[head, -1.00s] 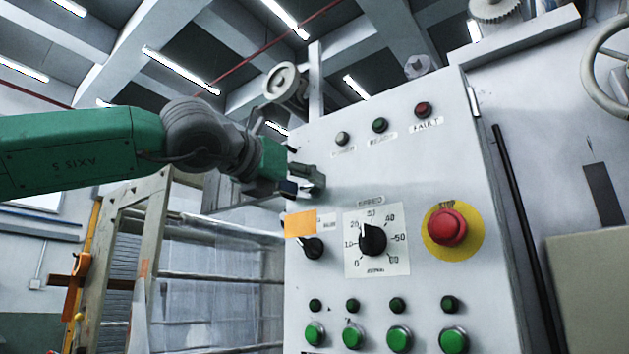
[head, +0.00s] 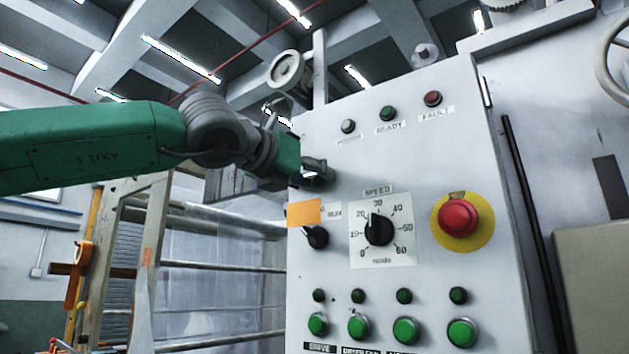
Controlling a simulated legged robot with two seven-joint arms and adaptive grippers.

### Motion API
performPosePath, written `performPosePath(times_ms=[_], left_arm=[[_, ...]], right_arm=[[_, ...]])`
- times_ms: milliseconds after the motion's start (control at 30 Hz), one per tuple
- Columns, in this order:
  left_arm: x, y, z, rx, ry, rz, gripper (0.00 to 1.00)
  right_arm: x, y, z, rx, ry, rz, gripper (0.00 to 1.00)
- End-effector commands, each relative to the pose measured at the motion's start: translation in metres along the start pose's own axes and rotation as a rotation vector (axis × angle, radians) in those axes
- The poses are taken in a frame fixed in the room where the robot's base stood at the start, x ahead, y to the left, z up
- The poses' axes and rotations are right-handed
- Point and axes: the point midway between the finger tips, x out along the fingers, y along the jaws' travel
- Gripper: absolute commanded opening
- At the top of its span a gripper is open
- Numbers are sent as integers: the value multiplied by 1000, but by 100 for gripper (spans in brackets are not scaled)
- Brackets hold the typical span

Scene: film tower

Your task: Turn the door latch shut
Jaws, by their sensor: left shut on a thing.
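A grey control cabinet (head: 440,150) fills the middle right of the head view. My left gripper (head: 314,178), on a green arm coming in from the left, is at the cabinet's upper left front edge. It is shut on a small dark part there, which looks like the door latch. The fingers hide most of it, so its angle cannot be told. My right gripper is not in view.
Below the gripper are an orange label (head: 304,213), a black selector knob (head: 316,237) and a speed dial (head: 380,229). A red stop button (head: 458,218) sits to the right, several green buttons lower down. A railing frame (head: 150,260) stands at left.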

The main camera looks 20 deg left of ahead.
Motion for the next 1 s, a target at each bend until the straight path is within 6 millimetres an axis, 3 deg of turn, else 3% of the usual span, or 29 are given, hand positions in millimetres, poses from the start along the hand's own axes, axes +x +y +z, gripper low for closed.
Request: performPosePath(times_ms=[267,1000], left_arm=[[-1,2,2,-157,-8,2,6],[-3,3,2,-853,-11,-1,6]], right_arm=[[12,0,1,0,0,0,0],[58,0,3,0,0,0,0]])
